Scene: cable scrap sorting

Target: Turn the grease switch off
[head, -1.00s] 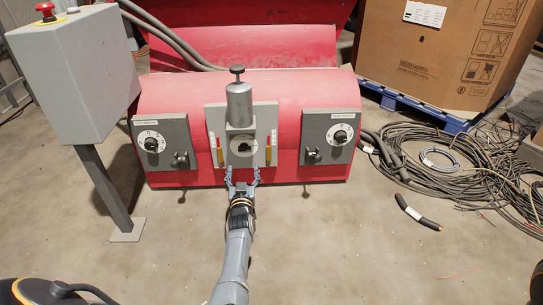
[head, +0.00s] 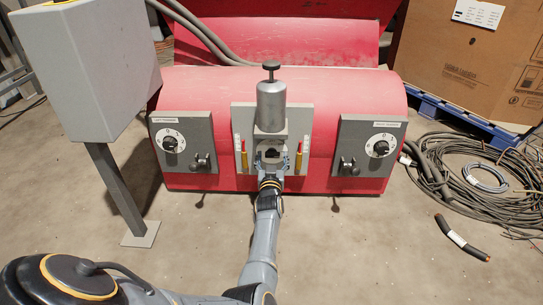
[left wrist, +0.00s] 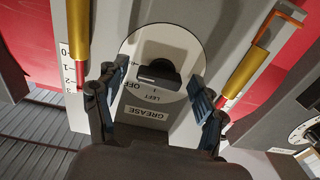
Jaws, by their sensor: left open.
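The grease switch (head: 271,153) sits on the light grey centre panel (head: 299,116) of the red machine, below a silver cylinder. In the left wrist view it is a black knob (left wrist: 158,68) on a round white dial (left wrist: 185,44), above a GREASE label (left wrist: 146,113). OFF and LEFT are printed near the knob's lower edge; I cannot tell exactly which mark it points to. My left gripper (head: 271,168) is open in front of the dial. In the left wrist view its fingers (left wrist: 152,82) stand on both sides of the knob, with gaps visible. My right gripper is not in view.
The silver cylinder (head: 271,105) stands out just above the switch. Red-and-yellow gauges (head: 244,155) flank it. Dark side panels (head: 184,142) and (head: 367,145) carry dials and small levers. A grey box on a post (head: 120,195) stands left; cables (head: 455,185) lie right.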

